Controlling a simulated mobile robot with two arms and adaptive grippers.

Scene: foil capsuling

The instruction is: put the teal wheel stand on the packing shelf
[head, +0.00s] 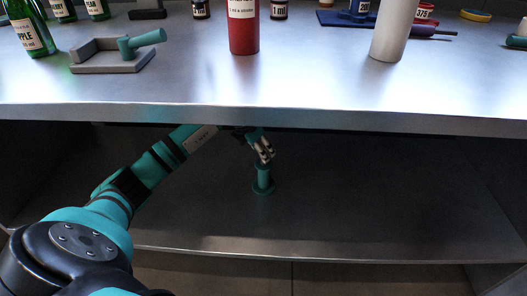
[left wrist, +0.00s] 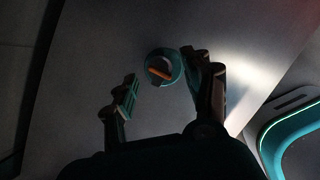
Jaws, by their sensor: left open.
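The teal wheel stand (head: 263,182), a short post on a round foot, stands upright on the dark lower shelf (head: 370,195) under the counter. In the left wrist view the stand (left wrist: 153,80) shows from above as a teal ring with an orange bar across it. My left gripper (head: 265,153) is open just above the stand's top. In the left wrist view the left gripper's fingers (left wrist: 160,76) are spread, with the stand near and between their tips. I cannot tell whether they touch it. My right gripper is not in view.
The counter (head: 310,95) overhangs the lower shelf, close above my left arm. On it are a grey tray (head: 85,68) with a teal handled tool, green bottles (head: 33,35), a red bottle (head: 243,35) and a white cylinder (head: 390,35). The lower shelf is otherwise clear.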

